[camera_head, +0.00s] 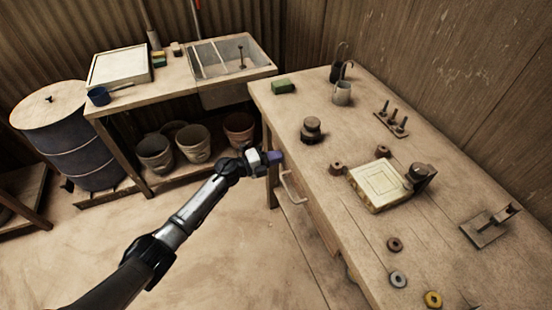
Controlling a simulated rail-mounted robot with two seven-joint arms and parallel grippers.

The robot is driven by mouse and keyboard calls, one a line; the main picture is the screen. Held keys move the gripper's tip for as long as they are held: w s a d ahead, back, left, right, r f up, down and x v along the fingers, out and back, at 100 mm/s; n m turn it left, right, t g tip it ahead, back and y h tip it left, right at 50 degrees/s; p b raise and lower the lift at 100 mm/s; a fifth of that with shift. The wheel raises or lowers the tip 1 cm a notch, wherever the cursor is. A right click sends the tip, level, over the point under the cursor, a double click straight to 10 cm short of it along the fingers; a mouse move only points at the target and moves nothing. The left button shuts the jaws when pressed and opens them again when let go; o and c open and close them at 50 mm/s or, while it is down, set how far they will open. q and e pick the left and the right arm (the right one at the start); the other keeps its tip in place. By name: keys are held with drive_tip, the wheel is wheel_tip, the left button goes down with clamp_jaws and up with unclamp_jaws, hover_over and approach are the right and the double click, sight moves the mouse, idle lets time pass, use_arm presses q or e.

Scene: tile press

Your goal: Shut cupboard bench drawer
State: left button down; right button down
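The wooden bench (350,120) stands on the right, and its drawer front (316,212) faces left below the bench top. A pale bow-shaped handle (291,187) sticks out from that front. The drawer looks shut or nearly shut, but the steep view hides any small gap. My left gripper (273,157) is at the bench's left edge, just above and left of the handle, seemingly apart from it. Its fingers appear as a small purple tip, and I cannot tell whether they are open. My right gripper is out of view.
On the bench top are a tile mould (377,186), a dark round weight (311,130), a metal mug (342,93) and several rings. A sink table (180,80) with pots below and a blue drum (75,140) stand behind. The floor (230,250) left of the bench is clear.

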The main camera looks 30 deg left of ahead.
use_arm(q)
drive_tip(key=p+v, duration=0.3)
drive_tip(key=v, duration=1.1)
drive_tip(key=shift+p, duration=0.4)
